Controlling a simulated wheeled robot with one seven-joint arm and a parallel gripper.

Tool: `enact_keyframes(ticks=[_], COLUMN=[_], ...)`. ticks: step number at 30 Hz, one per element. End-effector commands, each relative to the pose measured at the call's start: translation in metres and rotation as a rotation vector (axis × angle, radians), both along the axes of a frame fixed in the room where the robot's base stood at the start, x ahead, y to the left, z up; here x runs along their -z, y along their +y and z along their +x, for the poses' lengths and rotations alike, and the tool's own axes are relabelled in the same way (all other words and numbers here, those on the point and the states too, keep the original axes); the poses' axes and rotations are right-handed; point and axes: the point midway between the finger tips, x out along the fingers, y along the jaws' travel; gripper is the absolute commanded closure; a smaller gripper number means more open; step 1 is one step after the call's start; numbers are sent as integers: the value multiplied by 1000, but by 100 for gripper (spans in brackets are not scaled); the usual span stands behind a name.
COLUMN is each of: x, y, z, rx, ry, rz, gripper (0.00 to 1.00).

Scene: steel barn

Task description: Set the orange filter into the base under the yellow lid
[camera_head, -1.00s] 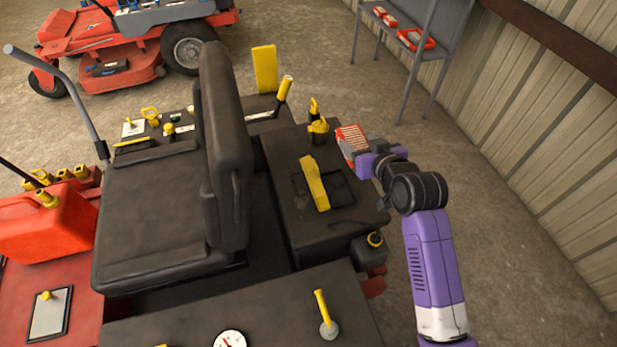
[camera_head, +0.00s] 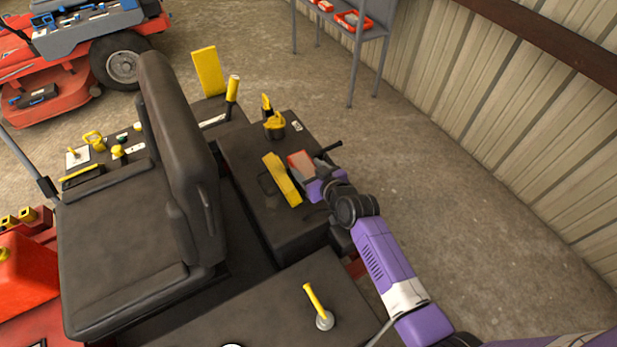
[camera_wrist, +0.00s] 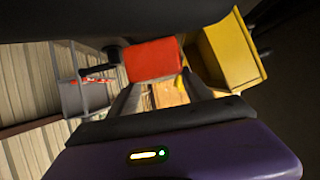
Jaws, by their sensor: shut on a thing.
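The orange filter (camera_head: 301,160) is a small block with an orange face and grey sides. My gripper (camera_head: 314,175) is shut on it, just right of the raised yellow lid (camera_head: 282,179). The lid stands tilted on the black housing. In the wrist view the filter (camera_wrist: 152,59) shows flat orange beyond my fingers (camera_wrist: 158,84). The yellow lid (camera_wrist: 229,50) is close on its right.
The black housing (camera_head: 238,148) carries a yellow cap (camera_head: 274,126) behind the lid. A black rod (camera_head: 328,149) sticks out right of the filter. A tall black seat (camera_head: 180,150) stands left. A yellow-handled lever (camera_head: 315,300) is in front. Floor to the right is clear.

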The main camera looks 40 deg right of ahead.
Motion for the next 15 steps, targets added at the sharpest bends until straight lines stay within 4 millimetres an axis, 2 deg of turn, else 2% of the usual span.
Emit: enact_keyframes(ticks=[9, 15], x=[35, 40], y=[0, -1], z=[1, 0], rx=[0, 1], ry=[0, -2], rz=[1, -1], gripper=[85, 85])
